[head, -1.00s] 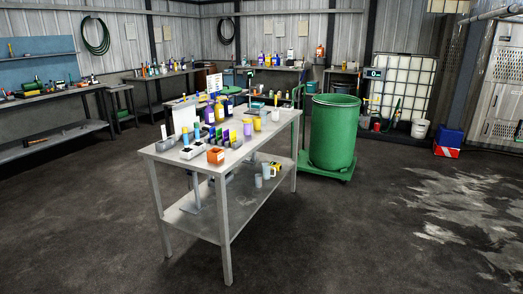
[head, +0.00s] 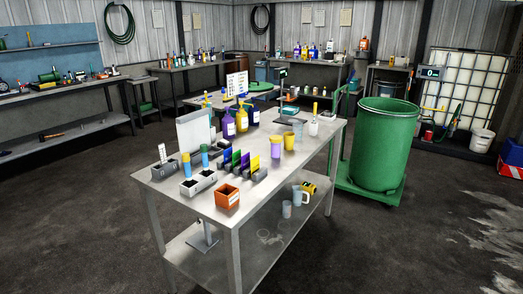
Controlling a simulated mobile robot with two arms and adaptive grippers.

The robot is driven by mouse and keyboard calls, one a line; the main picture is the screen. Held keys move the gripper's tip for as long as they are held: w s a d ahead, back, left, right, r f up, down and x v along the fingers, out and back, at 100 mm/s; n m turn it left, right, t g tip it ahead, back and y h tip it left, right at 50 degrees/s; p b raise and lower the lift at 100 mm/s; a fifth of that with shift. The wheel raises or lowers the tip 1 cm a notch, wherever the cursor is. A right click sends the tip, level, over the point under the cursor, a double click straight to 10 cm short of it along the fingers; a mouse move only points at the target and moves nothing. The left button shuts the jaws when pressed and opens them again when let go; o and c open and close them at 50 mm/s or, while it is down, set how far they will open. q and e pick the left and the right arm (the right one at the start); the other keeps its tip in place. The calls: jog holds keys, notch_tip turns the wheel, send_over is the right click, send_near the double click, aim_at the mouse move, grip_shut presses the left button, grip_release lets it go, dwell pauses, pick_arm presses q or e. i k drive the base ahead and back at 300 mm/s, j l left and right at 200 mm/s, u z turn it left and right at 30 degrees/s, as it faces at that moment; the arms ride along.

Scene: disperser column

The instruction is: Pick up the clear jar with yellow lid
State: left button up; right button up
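I cannot single out a clear jar with a yellow lid for certain at this size. On the metal table (head: 225,222), a purple container with a yellowish top (head: 275,148) stands right of the middle. Beside it is a yellow cup (head: 289,141), with a clear cup (head: 298,128) behind. A whitish bottle with a yellow top (head: 313,126) stands near the table's right end. On the lower shelf are pale cups (head: 287,209) and a yellow object (head: 309,187). Neither of my grippers is in view.
Floor (head: 80,230) at front left is clear.

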aim_at(276, 148)
jog(key=i+l+u, duration=0.15)
jog(key=u, duration=0.25)
jog(key=i+l+u, duration=0.1)
jog(key=u, duration=0.25)
jog(key=i+l+u, duration=0.1)
jog(key=l+u, duration=0.15)
jog(key=u, duration=0.15)
